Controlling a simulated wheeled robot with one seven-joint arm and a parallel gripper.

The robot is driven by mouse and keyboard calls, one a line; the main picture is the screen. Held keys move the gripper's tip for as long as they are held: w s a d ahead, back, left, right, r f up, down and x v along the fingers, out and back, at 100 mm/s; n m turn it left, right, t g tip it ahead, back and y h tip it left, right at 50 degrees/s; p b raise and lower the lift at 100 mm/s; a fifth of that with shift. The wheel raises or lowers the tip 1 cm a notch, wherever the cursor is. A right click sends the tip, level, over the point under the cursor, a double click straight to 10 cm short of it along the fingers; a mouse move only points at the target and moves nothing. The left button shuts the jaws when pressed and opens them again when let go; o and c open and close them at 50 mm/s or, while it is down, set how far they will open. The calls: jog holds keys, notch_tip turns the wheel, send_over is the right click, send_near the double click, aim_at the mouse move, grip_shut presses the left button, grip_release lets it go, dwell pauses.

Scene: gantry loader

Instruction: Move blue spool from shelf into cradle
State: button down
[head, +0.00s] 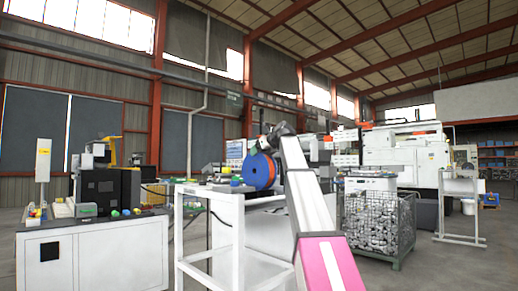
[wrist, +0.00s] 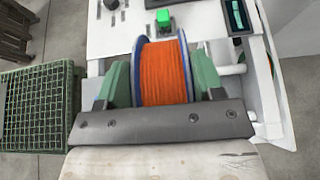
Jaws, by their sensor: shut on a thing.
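The blue spool (head: 258,171) has blue flanges and an orange winding. In the head view it is at the end of my arm, just above or on a white table (head: 212,195). In the wrist view the spool (wrist: 163,72) sits between the two green fingers of my gripper (wrist: 162,78), one at each flange. My gripper is shut on the spool. The spool's underside is hidden, so I cannot tell whether it touches anything below. I cannot clearly make out the cradle or the shelf.
A green block (wrist: 163,18) and a small screen (wrist: 237,15) are on the white top beyond the spool. A green mesh crate (wrist: 37,108) stands on the left there. In the head view, a wire bin of metal parts (head: 376,224) stands right of my arm.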

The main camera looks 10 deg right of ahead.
jog(key=shift+f, duration=1.95)
jog(key=shift+c, duration=0.8)
grip_release()
jog(key=v, duration=1)
jog(key=shift+s+d, duration=0.25)
jog(key=shift+s, duration=0.1)
